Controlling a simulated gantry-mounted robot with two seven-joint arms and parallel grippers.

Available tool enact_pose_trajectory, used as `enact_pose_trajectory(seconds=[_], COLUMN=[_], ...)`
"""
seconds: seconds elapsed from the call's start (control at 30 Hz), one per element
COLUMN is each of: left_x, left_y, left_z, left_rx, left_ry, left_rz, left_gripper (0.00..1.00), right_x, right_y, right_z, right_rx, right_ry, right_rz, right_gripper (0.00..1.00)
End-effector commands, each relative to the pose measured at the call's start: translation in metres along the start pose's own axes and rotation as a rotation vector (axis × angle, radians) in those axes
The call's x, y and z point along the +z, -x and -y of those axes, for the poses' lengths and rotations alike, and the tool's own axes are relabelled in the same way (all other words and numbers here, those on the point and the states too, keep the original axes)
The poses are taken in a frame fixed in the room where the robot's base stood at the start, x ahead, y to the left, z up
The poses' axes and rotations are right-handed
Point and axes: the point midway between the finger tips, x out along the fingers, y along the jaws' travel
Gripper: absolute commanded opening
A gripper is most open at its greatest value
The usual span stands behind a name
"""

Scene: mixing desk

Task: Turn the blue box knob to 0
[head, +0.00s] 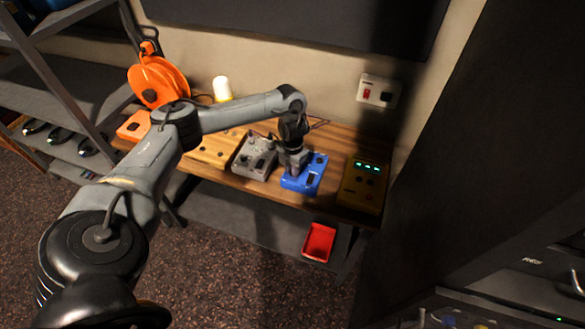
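The blue box (301,184) sits on the wooden desk, right of a grey box. My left arm reaches in from the left, and its gripper (294,172) points down at the left part of the blue box's top. The gripper covers that part, so the knob under it is hidden, and I cannot tell its setting. The fingers are too small and dark to show whether they are open or shut, or whether they touch the knob. A small dark control shows on the uncovered right part of the box. My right gripper is not in view.
A grey box (254,157) stands left of the blue box, and a yellow-brown box with green lights (361,185) stands right. An orange cable reel (157,81) and a white lamp (222,89) are at the back left. A red tray (318,242) lies below the desk's front edge.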

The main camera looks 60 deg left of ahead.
Motion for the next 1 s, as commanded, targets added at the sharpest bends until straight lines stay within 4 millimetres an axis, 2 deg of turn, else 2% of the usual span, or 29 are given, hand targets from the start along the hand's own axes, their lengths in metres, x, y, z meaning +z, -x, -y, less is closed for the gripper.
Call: enact_pose_trajectory(seconds=[0.03, 0.1, 0.53, 1.0], left_x=[0.000, 0.000, 0.000, 0.000], left_y=[0.000, 0.000, 0.003, 0.005], left_z=[0.000, 0.000, 0.000, 0.000], left_rx=[0.000, 0.000, 0.000, 0.000], left_ry=[0.000, 0.000, 0.069, 0.444], left_rz=[0.000, 0.000, 0.000, -0.002], left_gripper=[0.10, 0.00, 0.00, 0.00], right_x=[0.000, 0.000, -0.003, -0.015], right_y=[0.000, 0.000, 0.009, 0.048], right_z=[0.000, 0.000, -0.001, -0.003], right_rx=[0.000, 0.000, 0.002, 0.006], right_ry=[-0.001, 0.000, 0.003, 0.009], right_rz=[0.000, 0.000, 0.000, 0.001], right_gripper=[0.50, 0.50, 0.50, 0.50])
